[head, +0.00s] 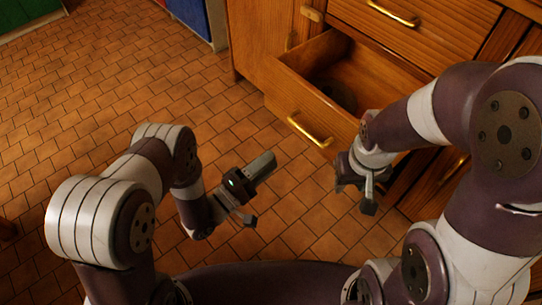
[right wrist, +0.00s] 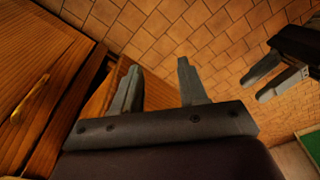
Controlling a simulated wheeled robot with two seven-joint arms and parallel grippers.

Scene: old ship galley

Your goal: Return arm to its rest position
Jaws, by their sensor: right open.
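My right gripper (head: 354,197) hangs beside the front of an open wooden drawer (head: 290,97), near its right end. In the right wrist view the two grey fingers of this gripper (right wrist: 157,68) stand apart with nothing between them. My left gripper (head: 262,190) is over the tiled floor, left of the drawer, with its fingers apart and empty. It also shows at the right edge of the right wrist view (right wrist: 264,83). Both arms are bent at the elbow.
The drawer juts out from a wooden cabinet (head: 258,40) and holds a dark round thing (head: 343,96), partly hidden by the drawer front. A brass handle (head: 309,131) sticks out from it. A closed drawer (head: 440,30) is above. The tiled floor (head: 90,100) at left is clear.

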